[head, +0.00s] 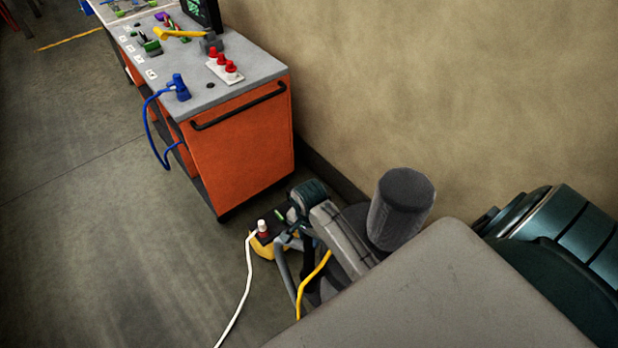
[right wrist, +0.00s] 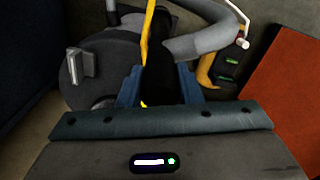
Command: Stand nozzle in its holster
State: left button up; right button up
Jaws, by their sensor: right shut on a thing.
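My right gripper (head: 298,238) is low near the floor, beyond the near end of the orange cart. In the right wrist view its two blue fingers (right wrist: 158,88) are closed on a black tube-shaped piece, the nozzle (right wrist: 160,70). A thick grey hose (right wrist: 205,42) curves from the upper end of the nozzle. A grey round drum (right wrist: 88,85) with a raised handle stands beside it on the left. The nozzle's tip is hidden behind the gripper body. I cannot make out a holster for certain. My left gripper is not in view.
An orange cart (head: 240,150) with a grey top stands along the wall. A yellow and black power unit (head: 262,245) sits on the floor by the gripper, with a white cable (head: 245,290). A yellow cable (head: 312,280) hangs close by. Floor left of the cart is clear.

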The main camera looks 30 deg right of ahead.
aim_at(309, 251)
jog(key=shift+f, duration=0.15)
jog(key=shift+f, duration=0.5)
dwell(0.3)
jog(key=shift+f+b, duration=0.55)
jog(key=shift+f, duration=1.85)
jog(key=shift+f+b, duration=0.65)
jog(key=shift+f, duration=1.1)
jog(key=o, duration=1.2)
